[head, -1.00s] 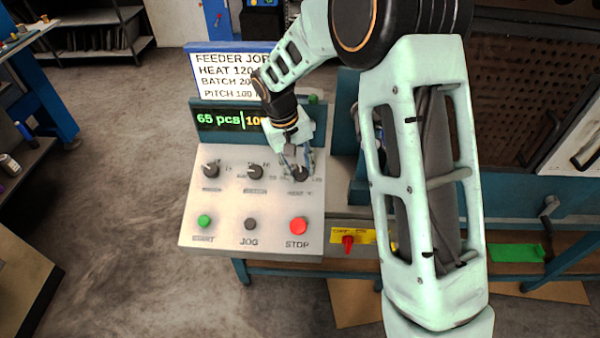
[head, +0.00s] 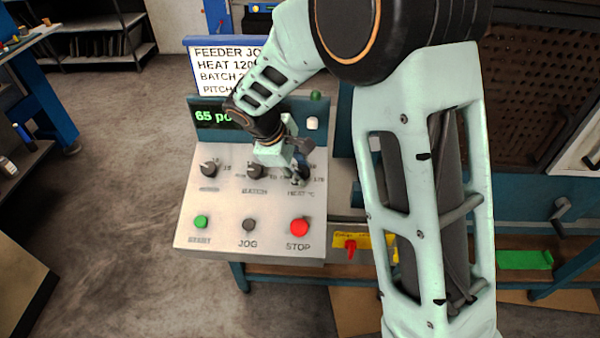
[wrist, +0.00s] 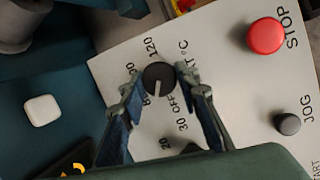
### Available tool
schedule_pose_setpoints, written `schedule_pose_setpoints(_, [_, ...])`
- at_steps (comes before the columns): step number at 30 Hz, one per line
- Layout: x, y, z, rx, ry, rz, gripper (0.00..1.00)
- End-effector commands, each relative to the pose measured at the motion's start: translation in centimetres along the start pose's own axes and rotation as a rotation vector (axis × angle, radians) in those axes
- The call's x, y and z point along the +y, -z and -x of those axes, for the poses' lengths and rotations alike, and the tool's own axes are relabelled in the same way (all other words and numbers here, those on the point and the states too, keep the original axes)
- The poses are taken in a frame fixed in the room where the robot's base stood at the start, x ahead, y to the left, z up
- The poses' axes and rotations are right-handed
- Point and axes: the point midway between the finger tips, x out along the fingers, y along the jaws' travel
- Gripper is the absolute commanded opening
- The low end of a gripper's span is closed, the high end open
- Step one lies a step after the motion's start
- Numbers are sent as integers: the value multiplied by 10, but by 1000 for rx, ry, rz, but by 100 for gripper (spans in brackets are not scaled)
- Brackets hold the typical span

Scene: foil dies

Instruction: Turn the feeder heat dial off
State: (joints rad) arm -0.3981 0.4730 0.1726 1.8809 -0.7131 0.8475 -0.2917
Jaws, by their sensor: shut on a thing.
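The feeder heat dial (wrist: 160,77) is a round black knob with a pale pointer line, at the centre of the wrist view. My gripper (wrist: 158,73) is shut on it, one fingertip on each side. The pointer line aims down and slightly left in that view, to the left of the OFF mark; exactly which mark it meets I cannot tell. Marks 120, OFF and 30 show around the dial. In the head view my gripper (head: 299,174) covers much of the heat dial (head: 306,172) at the panel's right.
The sloped control panel (head: 219,240) also has two dials at left, a green START button (head: 201,222), a dark JOG button (head: 249,225) and a red STOP button (head: 299,227) just below the heat dial. A display (head: 205,114) and job card stand behind.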

Motion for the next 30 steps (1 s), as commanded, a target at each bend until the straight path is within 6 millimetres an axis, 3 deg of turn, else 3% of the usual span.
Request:
schedule_pose_setpoints(15, [-2,0,0,21,-128,389,5])
schedule_pose_setpoints(30, [-2,0,1,27,-166,509,5])
